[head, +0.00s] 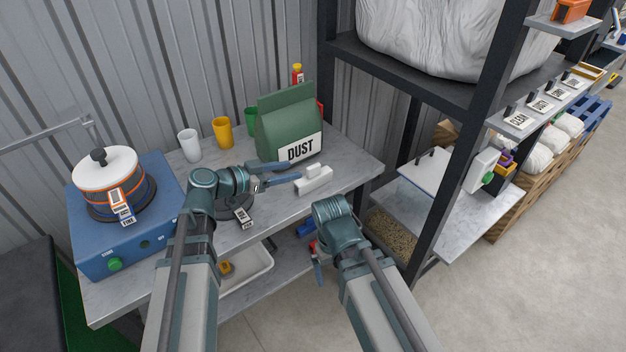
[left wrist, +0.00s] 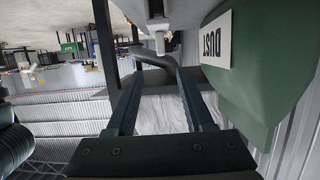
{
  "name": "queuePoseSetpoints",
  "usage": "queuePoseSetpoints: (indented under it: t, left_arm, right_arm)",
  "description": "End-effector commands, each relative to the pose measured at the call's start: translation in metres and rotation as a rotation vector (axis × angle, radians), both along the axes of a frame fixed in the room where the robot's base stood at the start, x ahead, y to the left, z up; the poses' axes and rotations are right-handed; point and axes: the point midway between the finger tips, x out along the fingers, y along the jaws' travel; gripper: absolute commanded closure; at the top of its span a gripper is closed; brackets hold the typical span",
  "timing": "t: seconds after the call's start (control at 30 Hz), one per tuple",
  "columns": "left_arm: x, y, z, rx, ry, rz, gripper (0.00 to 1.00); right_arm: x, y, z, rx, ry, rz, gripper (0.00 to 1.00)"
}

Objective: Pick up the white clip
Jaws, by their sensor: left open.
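The white clip (head: 314,180) lies on the grey bench top, in front of the green DUST bag, in the head view. My left gripper (head: 294,171) is open and empty, its fingers pointing right. Its fingertips are close to the clip's left end; I cannot tell if they touch it. In the left wrist view the two dark fingers (left wrist: 158,100) are apart. A pale grey shape shows at that view's top edge, and I cannot tell whether it is the clip. My right gripper (head: 318,268) hangs below its wrist in front of the bench, mostly hidden.
The green DUST bag (head: 288,130) stands just behind my left gripper. A blue stove (head: 120,232) with a white-lidded pot (head: 108,170) is at left. White (head: 189,146) and yellow (head: 222,132) cups stand at the back. A dark shelf post (head: 470,130) rises at right.

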Motion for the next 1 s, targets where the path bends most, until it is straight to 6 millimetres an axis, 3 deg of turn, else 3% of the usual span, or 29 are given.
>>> queuePoseSetpoints:
  t: [0.2,0.67,1.0]
  left_arm:
    - [0.021,-0.027,-0.013,0.0,0.001,-0.002,0.47]
    - [0.031,-0.04,-0.019,0.0,0.002,-0.002,0.47]
    - [0.056,-0.071,-0.035,0.0,0.001,-0.002,0.47]
  right_arm:
    - [0.0,0.0,-0.012,0.0,0.0,0.0,0.0]
    - [0.0,0.0,-0.019,0.0,0.0,0.0,0.0]
    - [0.0,0.0,-0.035,0.0,0.0,0.0,0.0]
